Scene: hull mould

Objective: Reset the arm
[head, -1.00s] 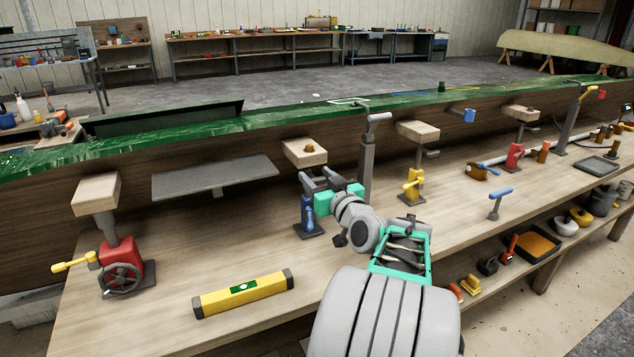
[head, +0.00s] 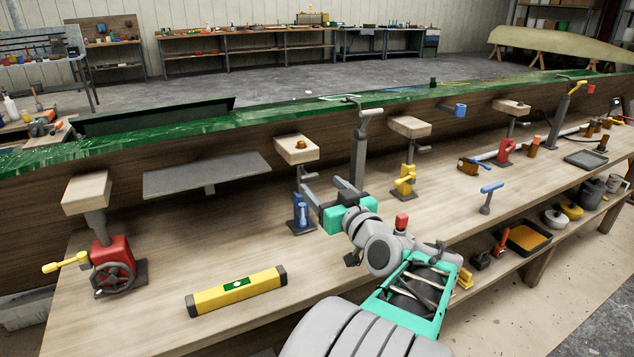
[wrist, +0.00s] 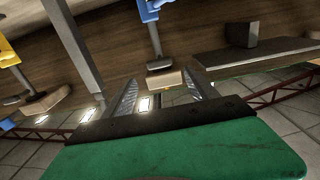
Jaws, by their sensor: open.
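My gripper (head: 322,193) is open and empty in the head view, held above the bench beside the blue jack (head: 301,215). Its two grey fingers point up and left toward the mould side. In the wrist view, the two fingers (wrist: 163,100) stand apart, with a small wooden block (wrist: 165,80) showing between them but farther off. A grey post (head: 359,150) with a T-handle stands just behind the gripper; I cannot tell whether they touch.
On the bench (head: 160,255) are a red jack (head: 112,262) with a handwheel, a yellow spirit level (head: 237,291), a yellow jack (head: 404,182) and a blue T-handled tool (head: 488,197). The green-edged mould (head: 250,118) runs along the back. Bare wood lies between the level and the jacks.

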